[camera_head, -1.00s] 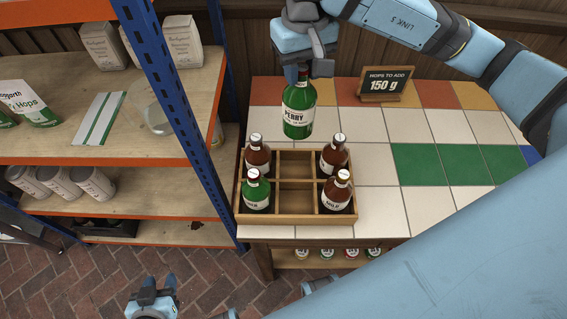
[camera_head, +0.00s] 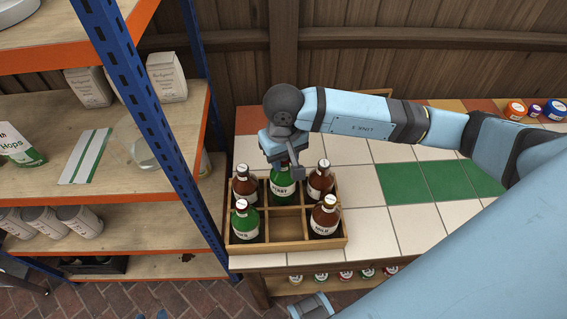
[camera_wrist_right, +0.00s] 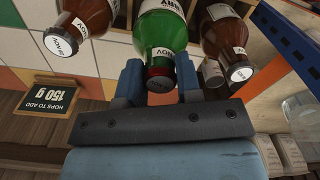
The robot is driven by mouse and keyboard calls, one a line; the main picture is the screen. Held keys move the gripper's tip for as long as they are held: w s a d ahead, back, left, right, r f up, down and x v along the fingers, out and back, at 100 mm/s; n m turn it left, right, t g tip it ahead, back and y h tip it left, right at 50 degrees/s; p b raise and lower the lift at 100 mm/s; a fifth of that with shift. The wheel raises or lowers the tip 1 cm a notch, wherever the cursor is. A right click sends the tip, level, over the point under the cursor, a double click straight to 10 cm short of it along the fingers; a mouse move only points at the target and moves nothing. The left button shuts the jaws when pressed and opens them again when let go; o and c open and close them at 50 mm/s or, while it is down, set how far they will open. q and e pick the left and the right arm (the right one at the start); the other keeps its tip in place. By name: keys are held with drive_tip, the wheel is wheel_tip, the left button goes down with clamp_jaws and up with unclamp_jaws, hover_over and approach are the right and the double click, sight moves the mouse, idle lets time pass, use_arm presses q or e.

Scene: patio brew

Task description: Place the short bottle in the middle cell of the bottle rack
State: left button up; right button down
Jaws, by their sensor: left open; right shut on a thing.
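The green Perry bottle (camera_head: 282,190) is held upright by its neck in my right gripper (camera_head: 285,166). It stands at the back middle cell of the wooden bottle rack (camera_head: 292,247), its lower part hidden by the rack. I cannot tell whether it rests on the rack floor. The front middle cell is empty. In the right wrist view the fingers are shut on the neck of the green bottle (camera_wrist_right: 164,32), just below its dark cap. Only a tip of my left gripper (camera_head: 161,314) shows at the bottom edge, low over the brick floor.
Brown bottles (camera_head: 244,186) (camera_head: 320,182) fill the back corner cells, close beside the held bottle. A green bottle (camera_head: 245,222) and a brown bottle (camera_head: 325,216) fill the front corners. A shelf with a blue post (camera_head: 150,120) stands left.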

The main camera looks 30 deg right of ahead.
wheel_tip(320, 180, down, 3)
drive_tip(key=shift+r, duration=0.1)
drive_tip(key=c, duration=1.2)
unclamp_jaws()
drive_tip(key=o, duration=0.4)
drive_tip(key=shift+r, duration=0.25)
wheel_tip(320, 180, up, 12)
drive_tip(key=shift+f+b, duration=0.2)
drive_tip(key=shift+b, duration=0.4)
